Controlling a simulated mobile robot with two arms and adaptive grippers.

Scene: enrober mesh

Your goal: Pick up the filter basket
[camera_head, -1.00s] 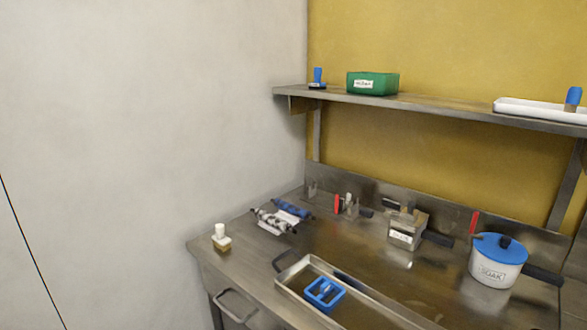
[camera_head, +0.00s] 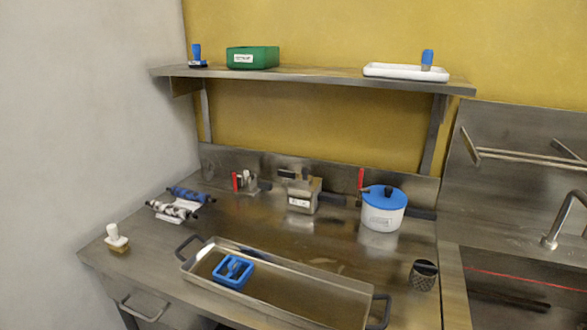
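A small dark mesh-like cup (camera_head: 424,276), which looks like the filter basket, stands upright on the steel counter (camera_head: 345,270) near its right end, beside the sink. Nothing touches it. Neither of my grippers is in view.
A steel tray (camera_head: 310,300) with a blue frame (camera_head: 233,271) in it lies left of the cup. Behind stand a blue-lidded white pot (camera_head: 383,214) and a labelled metal box (camera_head: 300,200). A sink basin (camera_head: 510,290) with a faucet (camera_head: 560,222) is at the right. A shelf (camera_head: 310,76) hangs above.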

